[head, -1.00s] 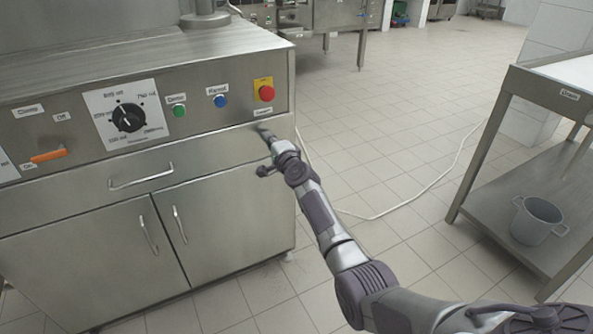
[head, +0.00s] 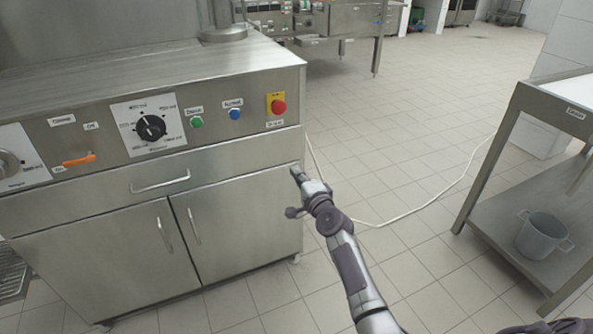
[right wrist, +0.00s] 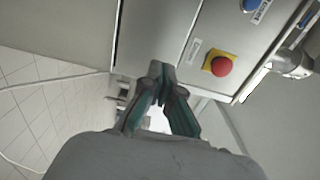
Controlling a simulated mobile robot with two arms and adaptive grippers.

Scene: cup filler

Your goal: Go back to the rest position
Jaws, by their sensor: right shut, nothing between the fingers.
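My right gripper (head: 297,173) is in front of the right end of the steel machine (head: 240,215), below its control panel. It is shut and empty. In the right wrist view its fingers (right wrist: 160,72) are together, with the machine's front and the red button on its yellow plate (right wrist: 221,66) beyond them. In the head view the red button (head: 278,106) is above and left of the gripper, and the gripper appears apart from it. My left gripper is not in view.
The panel carries a blue button (head: 235,114), a green button (head: 197,122), a black dial (head: 151,127) and an orange lever (head: 79,161). A steel table (head: 500,215) with a grey pot (head: 541,236) on its lower shelf stands at right. A white cable (head: 425,202) crosses the open tiled floor.

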